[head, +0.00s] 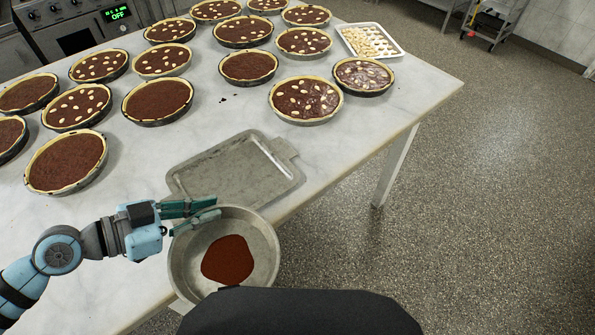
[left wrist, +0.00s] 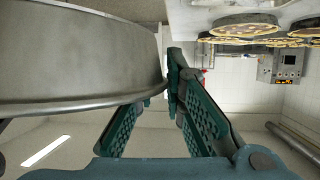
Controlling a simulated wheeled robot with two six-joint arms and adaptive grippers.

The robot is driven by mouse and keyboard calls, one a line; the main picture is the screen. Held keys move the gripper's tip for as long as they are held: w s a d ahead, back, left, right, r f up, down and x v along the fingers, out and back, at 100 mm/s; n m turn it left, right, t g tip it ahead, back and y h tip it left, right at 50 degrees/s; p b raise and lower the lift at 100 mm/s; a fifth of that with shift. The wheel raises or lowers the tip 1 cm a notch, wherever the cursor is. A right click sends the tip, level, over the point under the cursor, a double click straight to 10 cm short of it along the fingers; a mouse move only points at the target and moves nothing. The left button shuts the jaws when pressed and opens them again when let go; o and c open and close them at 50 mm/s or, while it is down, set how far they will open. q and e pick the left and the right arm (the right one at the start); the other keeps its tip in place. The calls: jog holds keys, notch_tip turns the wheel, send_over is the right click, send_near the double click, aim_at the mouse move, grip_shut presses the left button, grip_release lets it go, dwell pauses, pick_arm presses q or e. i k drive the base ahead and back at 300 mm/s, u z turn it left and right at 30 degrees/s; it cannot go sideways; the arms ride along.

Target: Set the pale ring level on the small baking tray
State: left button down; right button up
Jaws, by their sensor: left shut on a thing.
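The pale ring (head: 266,255) shows as a round, pale grey metal pan with a brown patch inside. My left gripper (head: 213,209) is shut on its far left rim. In the left wrist view the ring's wall (left wrist: 75,55) fills the upper left, and its edge reaches the fingertips of my left gripper (left wrist: 172,85). The ring is just in front of the small baking tray (head: 225,165), a flat, empty grey tray with a tab handle. The ring overlaps the tray's near edge in the picture; I cannot tell its height or exact tilt. My right gripper is out of view.
Several chocolate tarts (head: 66,162) stand on the left and back of the marble table (head: 330,150). A tray of nuts (head: 345,30) lies at the back right. The table's right edge drops to the floor (head: 470,210). Marble is clear right of the tray.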

aim_at(232, 180)
jog(key=z, duration=1.4)
jog(key=i, duration=2.35)
jog(key=u, duration=3.35)
